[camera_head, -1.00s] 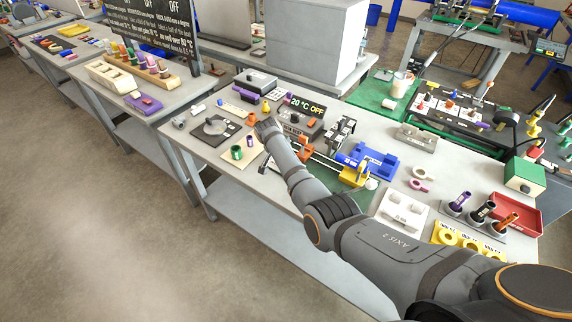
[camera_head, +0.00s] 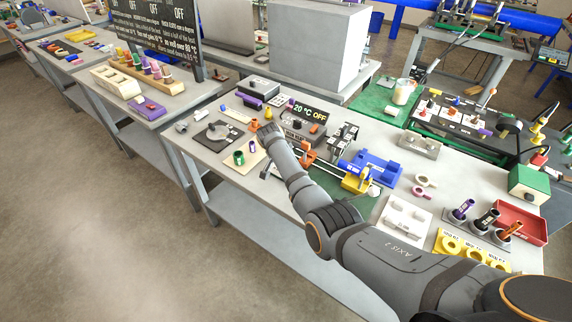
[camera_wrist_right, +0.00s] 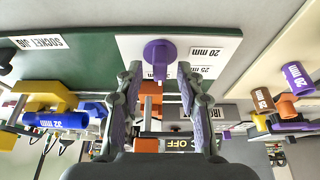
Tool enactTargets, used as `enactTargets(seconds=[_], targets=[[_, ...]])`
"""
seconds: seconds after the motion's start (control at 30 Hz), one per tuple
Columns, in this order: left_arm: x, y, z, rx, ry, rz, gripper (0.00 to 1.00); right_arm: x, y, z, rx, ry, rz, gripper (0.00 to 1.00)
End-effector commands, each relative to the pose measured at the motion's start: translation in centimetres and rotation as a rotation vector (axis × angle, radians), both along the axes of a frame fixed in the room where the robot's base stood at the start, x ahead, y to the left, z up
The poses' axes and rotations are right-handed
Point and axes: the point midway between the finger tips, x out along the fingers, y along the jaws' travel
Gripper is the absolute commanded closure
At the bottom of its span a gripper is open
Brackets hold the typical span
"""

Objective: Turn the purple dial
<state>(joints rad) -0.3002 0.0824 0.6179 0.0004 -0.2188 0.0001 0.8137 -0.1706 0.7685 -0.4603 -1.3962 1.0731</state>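The purple dial (camera_wrist_right: 160,54) shows in the right wrist view, a round knob with a straight grip bar. It sits on a white plate (camera_wrist_right: 130,46) with 20 mm and 25 mm labels. My right gripper (camera_wrist_right: 160,70) is open, one finger on each side of the dial's bar; I cannot tell whether they touch it. In the head view my right gripper (camera_head: 267,131) is over the near table, just left of the display box; I cannot pick out the dial there. My left gripper is not in view.
A box with a 20 °C OFF display (camera_head: 308,111) stands beside the gripper. A blue clamp (camera_head: 377,167) and white tray (camera_head: 404,219) lie to the right of the forearm.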

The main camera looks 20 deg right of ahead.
Motion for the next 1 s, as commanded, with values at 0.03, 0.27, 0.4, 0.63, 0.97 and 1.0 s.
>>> enactTargets(seconds=[0.03, 0.27, 0.4, 0.63, 0.97, 1.0], targets=[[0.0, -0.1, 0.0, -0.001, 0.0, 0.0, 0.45, -0.1, 0.3, 0.6, 0.001, -0.004, 0.002, 0.62], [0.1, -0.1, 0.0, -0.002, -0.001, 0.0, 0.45, -1.2, 1.9, 5.5, 0.003, -0.007, 0.001, 0.62], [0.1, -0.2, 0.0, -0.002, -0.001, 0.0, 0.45, -2.0, 2.8, 8.4, 0.002, -0.005, 0.0, 0.62], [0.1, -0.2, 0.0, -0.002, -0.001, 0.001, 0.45, -2.6, 3.5, 10.6, 0.001, -0.002, 0.0, 0.62], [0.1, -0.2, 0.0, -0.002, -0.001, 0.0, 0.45, -2.6, 3.6, 10.7, 0.001, -0.001, -0.001, 0.62], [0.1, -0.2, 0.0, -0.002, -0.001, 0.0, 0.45, -2.6, 3.6, 10.7, 0.001, -0.001, -0.001, 0.62]])
